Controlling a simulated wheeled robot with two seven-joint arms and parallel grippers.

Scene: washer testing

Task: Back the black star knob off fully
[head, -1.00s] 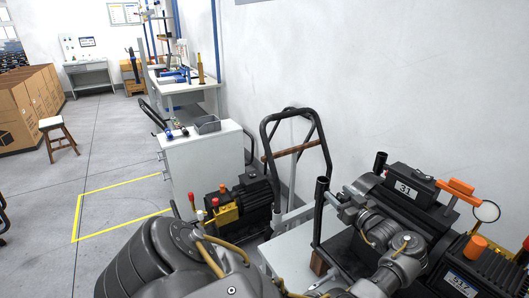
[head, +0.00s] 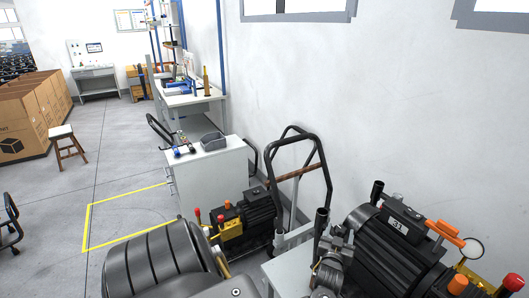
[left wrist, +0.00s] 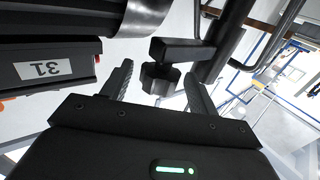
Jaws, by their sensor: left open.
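The black star knob (left wrist: 160,78) shows in the left wrist view, on the end of a short black arm, with its lobed head toward my camera. My left gripper (left wrist: 158,88) is open, with one finger on each side of the knob in the picture. I see no clear contact, and I cannot tell how deep the knob sits between the fingers. In the head view my left arm reaches toward the pump labelled 31 (head: 402,226); the knob cannot be made out there. The pump also shows at the left of the wrist view (left wrist: 45,70). My right gripper is not in view.
A black upright tube (head: 319,222) stands left of the pump, near my wrist. A hand trolley (head: 296,170) leans by the wall. A second pump (head: 245,212) with red-topped fittings and a white cabinet (head: 210,165) stand to the left. The floor inside the yellow outline is clear.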

